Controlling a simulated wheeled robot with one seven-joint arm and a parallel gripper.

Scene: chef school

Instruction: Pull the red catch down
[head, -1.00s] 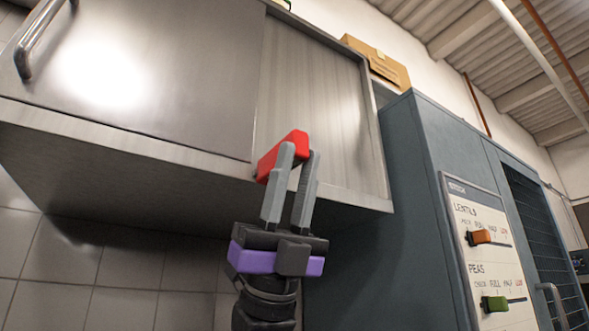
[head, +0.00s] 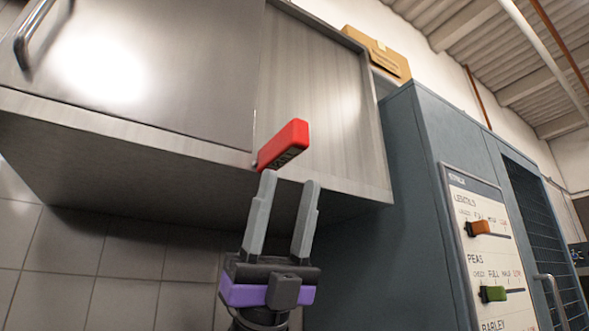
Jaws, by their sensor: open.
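The red catch (head: 283,145) is a short red bar with dark marking on its underside. It sticks out at the lower front edge of the steel wall cabinet (head: 130,119), where the solid door meets the ribbed panel. It slants up to the right. My gripper (head: 290,182) is below it with two grey fingers pointing up, open and empty. The left fingertip is just under the catch's lower left end in the picture; I cannot tell whether they touch.
A blue-grey cabinet (head: 412,200) stands to the right, with a board (head: 482,255) of orange and green sliders. A cardboard box (head: 375,52) lies on top at the back. The tiled wall (head: 130,275) below the steel cabinet is clear.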

